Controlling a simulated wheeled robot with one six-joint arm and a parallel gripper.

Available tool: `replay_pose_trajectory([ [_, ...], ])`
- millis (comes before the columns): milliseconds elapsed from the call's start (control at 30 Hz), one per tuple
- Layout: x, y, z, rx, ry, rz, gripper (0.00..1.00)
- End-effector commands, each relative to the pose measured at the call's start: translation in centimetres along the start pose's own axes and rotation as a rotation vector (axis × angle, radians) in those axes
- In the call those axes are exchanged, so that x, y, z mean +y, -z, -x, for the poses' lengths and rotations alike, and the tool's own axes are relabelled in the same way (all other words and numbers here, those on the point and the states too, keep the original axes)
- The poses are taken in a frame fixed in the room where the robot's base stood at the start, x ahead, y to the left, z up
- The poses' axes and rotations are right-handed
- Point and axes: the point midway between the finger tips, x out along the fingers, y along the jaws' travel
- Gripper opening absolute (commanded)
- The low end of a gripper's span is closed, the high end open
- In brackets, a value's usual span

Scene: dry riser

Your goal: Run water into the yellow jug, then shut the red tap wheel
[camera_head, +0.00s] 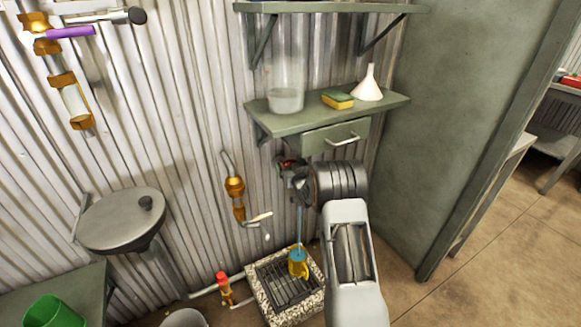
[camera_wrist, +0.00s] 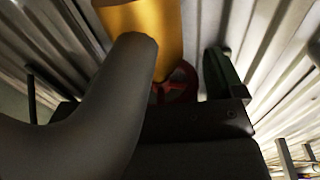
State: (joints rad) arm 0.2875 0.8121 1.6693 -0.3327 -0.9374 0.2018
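The yellow jug (camera_head: 299,268) stands upright on the dark grate of the floor drain. Blue shows at its mouth, and a thin blue stream (camera_head: 299,226) runs down into it from above. The red tap wheel (camera_wrist: 176,86) shows in the wrist view below a brass body (camera_wrist: 150,30), partly hidden by a grey curved pipe (camera_wrist: 120,110). My gripper (camera_head: 288,170) is at the tap under the shelf. One dark finger (camera_wrist: 220,75) stands just right of the wheel; the other is not clearly visible. Whether the fingers touch the wheel cannot be told.
The drain (camera_head: 258,293) has a speckled stone rim. A red-topped brass valve (camera_head: 224,287) and a brass fitting (camera_head: 236,190) are left of it. Above the tap, a green shelf (camera_head: 300,121) holds a glass cylinder (camera_head: 286,75), a sponge (camera_head: 338,99) and a white funnel (camera_head: 369,85).

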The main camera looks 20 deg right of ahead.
Motion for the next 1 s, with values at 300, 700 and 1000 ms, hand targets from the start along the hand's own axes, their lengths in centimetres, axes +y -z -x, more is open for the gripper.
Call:
replay_pose_trajectory([
  [300,-0.01,0.02,0.02,0.000,0.000,0.000,0.57],
  [700,-0.15,-0.24,0.00,0.002,-0.039,0.000,0.45],
  [1000,-0.30,-0.47,-0.06,0.003,-0.245,-0.002,0.45],
])
